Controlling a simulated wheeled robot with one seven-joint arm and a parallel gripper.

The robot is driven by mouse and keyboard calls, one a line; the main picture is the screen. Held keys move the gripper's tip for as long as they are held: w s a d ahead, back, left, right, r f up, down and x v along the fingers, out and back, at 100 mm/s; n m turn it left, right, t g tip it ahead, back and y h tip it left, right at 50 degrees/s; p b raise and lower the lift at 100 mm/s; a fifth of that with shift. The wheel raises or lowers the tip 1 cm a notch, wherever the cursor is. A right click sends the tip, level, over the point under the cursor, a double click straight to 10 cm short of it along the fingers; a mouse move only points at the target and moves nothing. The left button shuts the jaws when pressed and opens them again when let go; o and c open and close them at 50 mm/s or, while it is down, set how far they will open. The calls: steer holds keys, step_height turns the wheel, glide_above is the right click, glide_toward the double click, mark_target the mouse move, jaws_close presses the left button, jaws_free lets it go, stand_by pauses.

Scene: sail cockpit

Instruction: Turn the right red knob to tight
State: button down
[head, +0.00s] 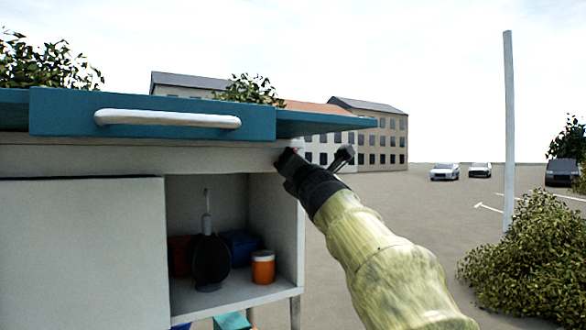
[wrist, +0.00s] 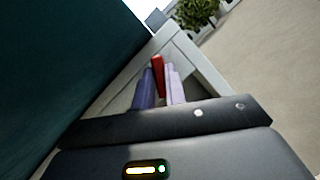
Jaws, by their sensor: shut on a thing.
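The right red knob (wrist: 157,62) shows in the wrist view as a narrow upright red piece against the pale cabinet frame. My gripper (wrist: 159,76) has its two pale purple fingers on either side of it, shut on it. Its lower part is hidden between the fingers. In the head view my gripper (head: 284,158) is at the upper right corner of the white cabinet, under the teal lid. Only a speck of red shows there, so the knob's turn angle cannot be told.
The teal lid (head: 60,112) with a white handle (head: 165,118) overhangs the cabinet (head: 80,240). An open compartment below holds an orange jar (head: 263,268), a dark rounded item (head: 209,262) and a blue box (head: 240,246). Open pavement (head: 420,215) and a bush (head: 530,250) lie right.

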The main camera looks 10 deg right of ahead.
steer(key=shift+r+m+g+h+p, duration=0.15)
steer(key=shift+m+h, duration=0.4)
steer(key=shift+m, duration=0.75)
steer(key=shift+f+m+g+h+p, duration=0.2)
steer(key=shift+m+h, duration=0.35)
steer(key=shift+m, duration=0.75)
steer(key=c, duration=1.4)
jaws_free()
steer(key=shift+c, duration=0.2)
steer(key=shift+s, duration=0.1)
steer(key=b+v, duration=0.7)
steer(key=v, duration=1)
steer(key=shift+s+r, duration=0.15)
steer(key=shift+r, duration=0.1)
